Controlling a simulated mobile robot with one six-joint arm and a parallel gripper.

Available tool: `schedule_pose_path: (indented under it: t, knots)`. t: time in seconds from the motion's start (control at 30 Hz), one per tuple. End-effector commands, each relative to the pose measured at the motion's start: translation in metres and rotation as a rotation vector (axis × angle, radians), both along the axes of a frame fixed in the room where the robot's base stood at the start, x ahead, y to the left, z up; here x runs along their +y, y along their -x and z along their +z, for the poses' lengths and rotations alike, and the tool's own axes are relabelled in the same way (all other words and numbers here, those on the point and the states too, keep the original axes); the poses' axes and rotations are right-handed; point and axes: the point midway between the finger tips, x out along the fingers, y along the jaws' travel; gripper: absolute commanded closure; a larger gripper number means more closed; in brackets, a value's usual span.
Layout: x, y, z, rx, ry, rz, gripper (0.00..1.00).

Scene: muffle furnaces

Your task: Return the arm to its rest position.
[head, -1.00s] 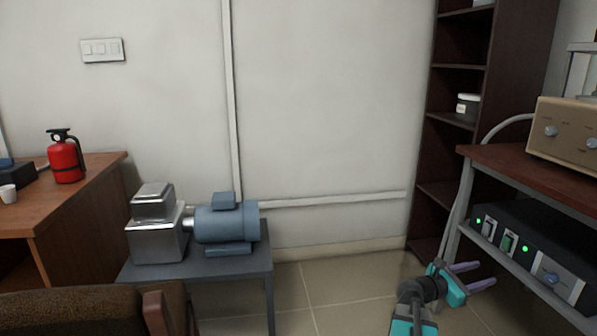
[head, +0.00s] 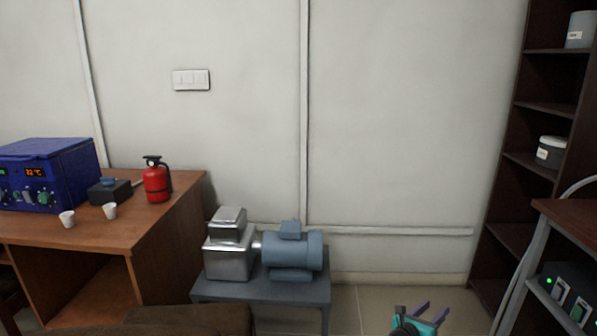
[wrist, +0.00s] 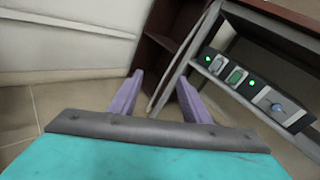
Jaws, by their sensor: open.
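My gripper (head: 425,312) shows at the bottom edge of the head view, right of centre, in front of the tiled floor. In the wrist view its two purple fingers (wrist: 158,98) stand apart with nothing between them. My gripper is open and empty. It touches nothing that I can see. Most of my arm is below the head view's lower edge.
A table with a black switch unit (head: 567,300) on its lower shelf stands at right, beside a dark shelf (head: 510,235). A motor pump (head: 290,250) sits on a low stand. At left, a desk (head: 150,235) holds a blue furnace (head: 48,172), cups and an extinguisher (head: 157,183).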

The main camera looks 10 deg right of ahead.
Motion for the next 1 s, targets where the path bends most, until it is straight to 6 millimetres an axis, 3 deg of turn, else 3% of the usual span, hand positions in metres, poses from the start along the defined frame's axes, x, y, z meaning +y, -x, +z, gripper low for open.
schedule_pose_path:
  t: [0.03, 0.3, 0.53, 0.77, 1.0]
  knots:
    - [0.018, -0.01, 0.005, 0.044, 0.009, 0.056, 0.57]
    - [0.12, -0.056, -0.019, 0.316, 0.095, 0.398, 0.57]
    - [0.224, -0.068, -0.054, 0.594, 0.219, 0.746, 0.57]
    - [0.326, -0.042, -0.1, 0.897, 0.393, 1.132, 0.57]
    - [0.404, 0.022, -0.148, 1.189, 0.605, 1.536, 0.57]
